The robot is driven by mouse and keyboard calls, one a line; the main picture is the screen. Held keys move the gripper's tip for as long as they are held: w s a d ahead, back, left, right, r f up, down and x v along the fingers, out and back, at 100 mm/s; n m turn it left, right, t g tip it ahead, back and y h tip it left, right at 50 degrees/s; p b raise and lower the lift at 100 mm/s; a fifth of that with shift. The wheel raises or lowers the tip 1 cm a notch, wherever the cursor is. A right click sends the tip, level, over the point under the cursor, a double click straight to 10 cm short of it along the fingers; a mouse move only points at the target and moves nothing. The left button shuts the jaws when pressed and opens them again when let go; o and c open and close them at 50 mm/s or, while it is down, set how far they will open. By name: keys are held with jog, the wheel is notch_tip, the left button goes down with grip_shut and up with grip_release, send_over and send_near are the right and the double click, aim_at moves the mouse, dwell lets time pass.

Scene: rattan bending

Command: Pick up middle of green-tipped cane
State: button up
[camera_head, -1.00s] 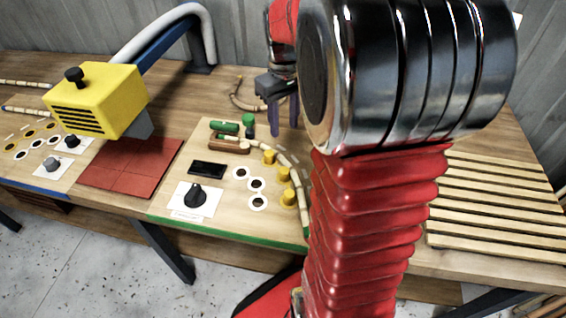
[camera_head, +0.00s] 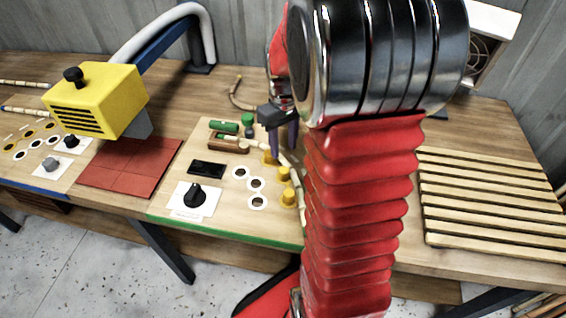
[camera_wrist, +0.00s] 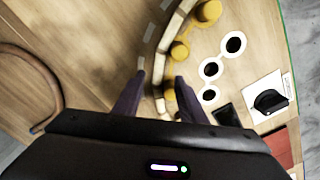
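The pale segmented cane (camera_head: 302,203) bends in an arc around yellow pegs (camera_head: 284,174) on the green-edged board (camera_head: 220,217). Its upper end lies at a brown block (camera_head: 222,141). I cannot make out a green tip on it. My gripper (camera_head: 282,152) is over the upper part of the bend, its two purple fingers pointing down. In the wrist view my gripper (camera_wrist: 159,78) is open, one finger on each side of the cane (camera_wrist: 164,41). Whether the fingers touch it or reach down to its level is not clear. My arm hides part of the cane in the head view.
A brown curved cane (camera_head: 236,98) lies behind the board. Beside the pegs are a green cylinder (camera_head: 224,127), white-ringed holes (camera_head: 256,184) and a black knob (camera_head: 195,194). A yellow machine head (camera_head: 95,100) overhangs a red mat (camera_head: 128,166). A slatted rack (camera_head: 490,205) is at right.

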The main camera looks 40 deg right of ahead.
aim_at(285, 160)
jog(key=shift+s+d+f, duration=0.1)
jog(key=shift+d+f, duration=0.05)
jog(key=shift+f, duration=2.45)
jog(key=shift+c, duration=0.3)
grip_shut()
